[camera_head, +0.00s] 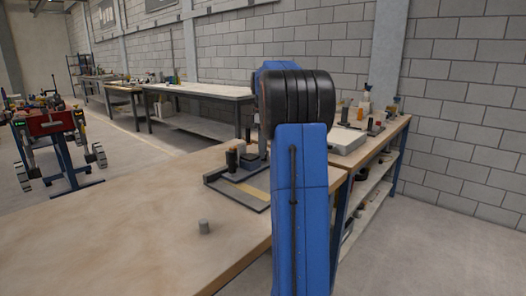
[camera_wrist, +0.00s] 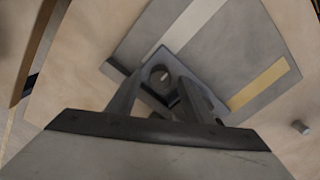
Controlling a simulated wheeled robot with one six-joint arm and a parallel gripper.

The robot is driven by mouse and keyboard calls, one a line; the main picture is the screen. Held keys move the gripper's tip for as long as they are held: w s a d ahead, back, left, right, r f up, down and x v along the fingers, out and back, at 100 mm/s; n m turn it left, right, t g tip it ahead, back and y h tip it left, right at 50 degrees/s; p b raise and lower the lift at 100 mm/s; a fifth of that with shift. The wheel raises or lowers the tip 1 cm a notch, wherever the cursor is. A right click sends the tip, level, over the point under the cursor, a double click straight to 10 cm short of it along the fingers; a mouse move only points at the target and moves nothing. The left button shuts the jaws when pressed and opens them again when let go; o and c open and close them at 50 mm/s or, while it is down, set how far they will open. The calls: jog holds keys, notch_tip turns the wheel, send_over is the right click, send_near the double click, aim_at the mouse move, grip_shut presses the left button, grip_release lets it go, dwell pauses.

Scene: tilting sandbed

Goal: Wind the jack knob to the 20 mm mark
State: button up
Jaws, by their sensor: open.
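A grey sandbed device (camera_head: 222,189) with a flat plate and a yellow strip sits on the wooden bench, partly hidden behind my blue arm. In the wrist view its grey plate (camera_wrist: 222,62) carries a pale strip and a yellow strip (camera_wrist: 258,84). A round dark part, which looks like the jack knob (camera_wrist: 160,73), shows just beyond my fingers. My gripper (camera_wrist: 158,84) is open, with one finger on each side of the knob in the picture; I cannot tell whether they touch it. No mm scale is readable. The head view does not show the fingers clearly.
The bench top (camera_head: 110,235) is clear to the left. A second bench (camera_head: 372,143) with loose items stands behind, on the right.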

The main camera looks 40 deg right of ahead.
jog(key=shift+f, duration=0.45)
jog(key=c, duration=1.1)
jog(key=shift+o, duration=0.2)
jog(key=shift+m, duration=0.4)
